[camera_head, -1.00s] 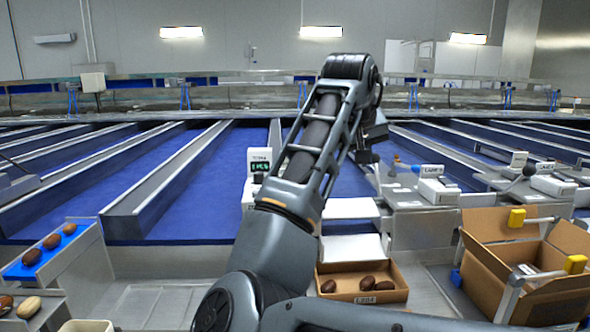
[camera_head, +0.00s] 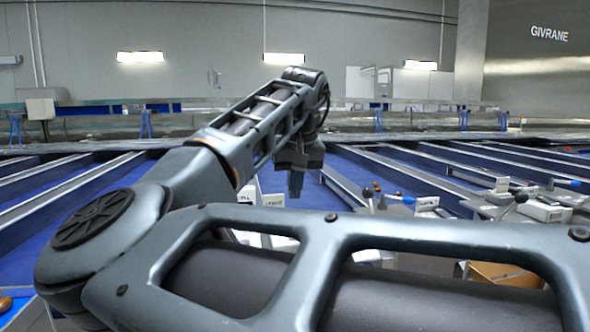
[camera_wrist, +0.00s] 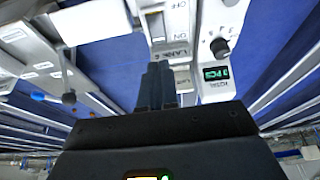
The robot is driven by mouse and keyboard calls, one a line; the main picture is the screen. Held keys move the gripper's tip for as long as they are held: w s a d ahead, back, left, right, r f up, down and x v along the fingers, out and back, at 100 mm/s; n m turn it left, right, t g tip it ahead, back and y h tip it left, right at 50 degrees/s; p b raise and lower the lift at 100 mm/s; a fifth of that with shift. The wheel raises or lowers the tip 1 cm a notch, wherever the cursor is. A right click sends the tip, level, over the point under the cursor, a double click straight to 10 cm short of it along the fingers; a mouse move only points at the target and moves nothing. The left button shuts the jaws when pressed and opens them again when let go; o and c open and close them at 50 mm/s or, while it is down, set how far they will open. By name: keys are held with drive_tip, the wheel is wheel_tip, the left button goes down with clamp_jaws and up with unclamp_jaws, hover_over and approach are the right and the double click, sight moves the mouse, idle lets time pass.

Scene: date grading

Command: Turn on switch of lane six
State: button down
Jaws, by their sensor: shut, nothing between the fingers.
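My gripper (camera_wrist: 157,72) is shut and empty in the wrist view, its two dark fingers side by side. Just beyond the fingertips is a white switch box (camera_wrist: 182,22) with OFF and ON marks and a label that seems to read LANE 6. The fingers overlap its near end in the picture; I cannot tell whether they touch it. The switch's position is not clear. In the head view my gripper (camera_head: 296,186) points down in front of a white lane-labelled box (camera_head: 272,200), partly hidden by my arm.
Another knobbed lever (camera_wrist: 68,98) is at the left. In the head view, a cardboard box (camera_head: 505,274) is at lower right. My arm hides much of the foreground.

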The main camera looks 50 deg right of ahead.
drive_tip(key=x, duration=0.4)
drive_tip(key=p+x, duration=0.1)
drive_tip(key=x, duration=0.2)
drive_tip(key=shift+s+a+f, duration=0.15)
drive_tip(key=shift+s+f, duration=0.05)
drive_tip(key=shift+s, duration=0.1)
